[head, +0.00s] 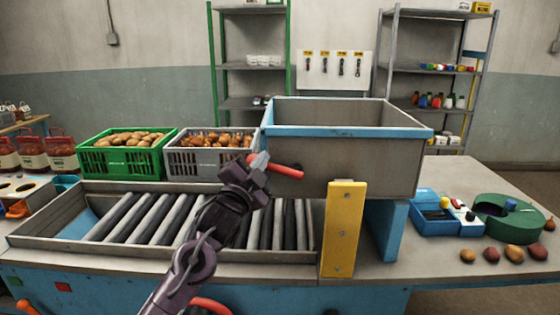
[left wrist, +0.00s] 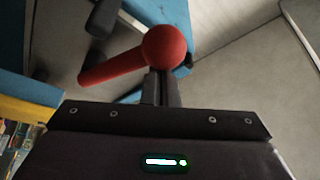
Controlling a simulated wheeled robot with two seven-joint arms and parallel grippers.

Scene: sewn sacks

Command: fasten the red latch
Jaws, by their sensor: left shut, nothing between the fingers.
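The red latch (head: 287,172) is a rod-like handle near the lower left corner of the big grey hopper with blue edging. In the left wrist view the red latch (left wrist: 112,68) shows a round ball end and a bar slanting down to the left. My left gripper (head: 259,163) is shut and empty, with its tips at the latch's left end. In the left wrist view its closed fingers (left wrist: 161,88) point at the ball, very near or touching; I cannot tell which. The gripper hides part of the latch in the head view. My right gripper is not in view.
The hopper (head: 370,165) stands above the bench. A roller conveyor (head: 140,222) runs under my left arm. A yellow upright plate (head: 342,230) stands right of it. Green (head: 122,160) and grey (head: 205,163) crates stand behind. A blue tray (head: 440,222) and green round tray (head: 500,226) are at right.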

